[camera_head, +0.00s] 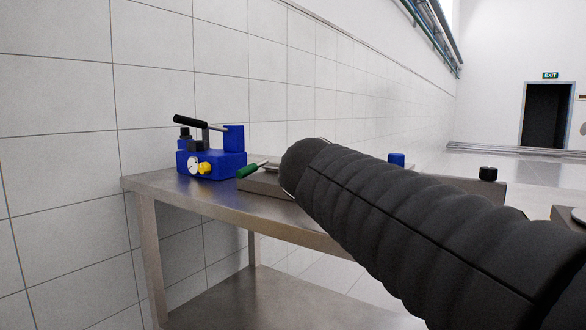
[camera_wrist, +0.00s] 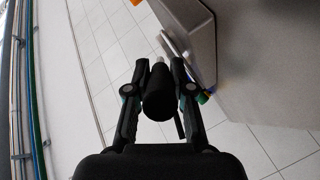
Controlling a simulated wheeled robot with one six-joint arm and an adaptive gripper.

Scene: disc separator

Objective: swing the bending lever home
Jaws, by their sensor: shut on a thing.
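My gripper (camera_wrist: 159,68) is shut on a black cylindrical grip (camera_wrist: 158,98) in the wrist view, with one finger on each side. A short bright metal rod shows at the grip's far end. It looks like the handle of the bending lever, but the lever's pivot and angle cannot be made out. In the head view my black-sleeved arm hides the gripper and whatever it holds.
A steel table (camera_head: 160,186) stands along the tiled wall. It bears a blue device (camera_head: 228,160) with a black handle and a gauge, and a green-handled tool (camera_head: 247,171).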

